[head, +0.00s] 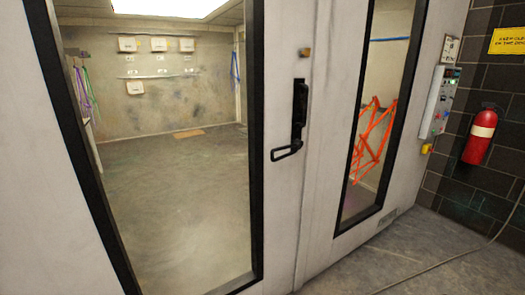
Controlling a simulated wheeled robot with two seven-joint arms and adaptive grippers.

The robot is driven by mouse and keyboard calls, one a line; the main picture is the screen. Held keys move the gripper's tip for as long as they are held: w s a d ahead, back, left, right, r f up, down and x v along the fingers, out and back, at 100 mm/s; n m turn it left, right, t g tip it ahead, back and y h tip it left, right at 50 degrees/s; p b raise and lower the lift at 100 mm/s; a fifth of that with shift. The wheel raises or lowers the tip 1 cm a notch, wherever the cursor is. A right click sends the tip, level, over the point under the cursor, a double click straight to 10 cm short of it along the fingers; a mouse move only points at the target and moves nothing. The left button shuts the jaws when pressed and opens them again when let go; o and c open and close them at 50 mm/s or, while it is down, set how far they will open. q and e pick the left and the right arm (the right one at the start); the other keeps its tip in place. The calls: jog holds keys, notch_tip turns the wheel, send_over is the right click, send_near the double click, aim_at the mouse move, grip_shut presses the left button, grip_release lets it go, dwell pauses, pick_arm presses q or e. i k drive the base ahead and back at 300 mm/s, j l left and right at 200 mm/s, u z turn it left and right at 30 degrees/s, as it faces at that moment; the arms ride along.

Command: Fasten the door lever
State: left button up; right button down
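A black door lever (287,151) sits on a tall black lock plate (299,108) at the edge of the white booth door (284,60). The lever's looped handle points left and slightly down from the plate's lower end. The door edge lies close along the panel to its right, and I cannot tell whether it is fully closed. Neither of my grippers shows in the head view.
Through the door's window the booth floor (180,200) looks empty. An orange frame (372,140) shows behind the right window. A control box (439,101) and a red fire extinguisher (480,135) hang at right. A cable (440,262) lies on the floor.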

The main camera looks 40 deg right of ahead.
aim_at(298, 143)
jog(key=z, duration=1.35)
